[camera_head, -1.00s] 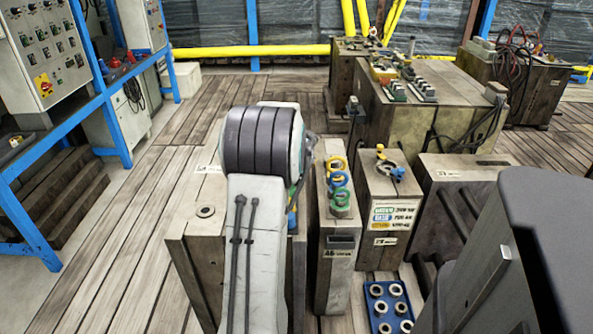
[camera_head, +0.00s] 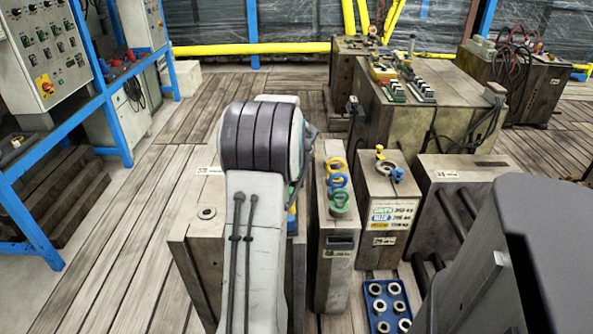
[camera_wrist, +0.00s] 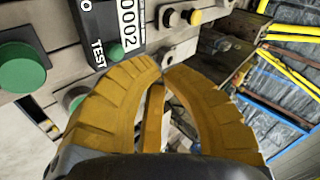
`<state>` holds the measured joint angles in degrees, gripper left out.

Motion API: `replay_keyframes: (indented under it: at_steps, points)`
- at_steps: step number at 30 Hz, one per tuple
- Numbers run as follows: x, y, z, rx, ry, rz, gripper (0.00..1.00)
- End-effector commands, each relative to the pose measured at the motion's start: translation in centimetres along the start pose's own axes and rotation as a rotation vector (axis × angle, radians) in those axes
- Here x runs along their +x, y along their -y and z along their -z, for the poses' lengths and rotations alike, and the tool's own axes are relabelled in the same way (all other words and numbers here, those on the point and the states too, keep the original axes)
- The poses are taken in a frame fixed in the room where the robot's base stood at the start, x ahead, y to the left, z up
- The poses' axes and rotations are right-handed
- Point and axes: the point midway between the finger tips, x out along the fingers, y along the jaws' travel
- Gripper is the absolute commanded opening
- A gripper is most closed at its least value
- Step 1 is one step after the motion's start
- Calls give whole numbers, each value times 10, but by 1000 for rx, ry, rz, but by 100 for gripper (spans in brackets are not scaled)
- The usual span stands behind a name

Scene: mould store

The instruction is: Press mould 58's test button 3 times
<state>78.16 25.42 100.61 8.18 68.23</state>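My gripper (camera_wrist: 160,72) shows in the wrist view as two yellow ribbed fingers with their tips almost together and nothing visible between them. Past the left finger is a black plate (camera_wrist: 98,28) marked TEST, with a white counter (camera_wrist: 130,22) reading 0002. A larger green button (camera_wrist: 20,68) is at the far left. I cannot tell whether a fingertip touches a button. No number 58 is readable. In the head view my arm hides the gripper.
In the head view, a mould marked 46 (camera_head: 338,252) with coloured rings stands right of my arm. Another mould (camera_head: 384,205) stands beside it. A blue tray (camera_head: 373,290) with metal rings lies in front. A blue-framed rack (camera_head: 35,235) stands left; wooden floor between is clear.

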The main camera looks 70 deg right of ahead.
Motion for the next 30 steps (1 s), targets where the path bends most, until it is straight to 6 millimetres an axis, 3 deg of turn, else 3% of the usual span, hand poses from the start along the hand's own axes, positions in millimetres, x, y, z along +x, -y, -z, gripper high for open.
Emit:
replay_keyframes:
  at_steps: [9,28,29,30]
  points:
    - [-20,20,8,0,0,1,0]
    - [-21,20,8,0,0,1,0]
    - [-21,20,8,0,0,1,5]
    - [-21,20,8,0,0,1,1]
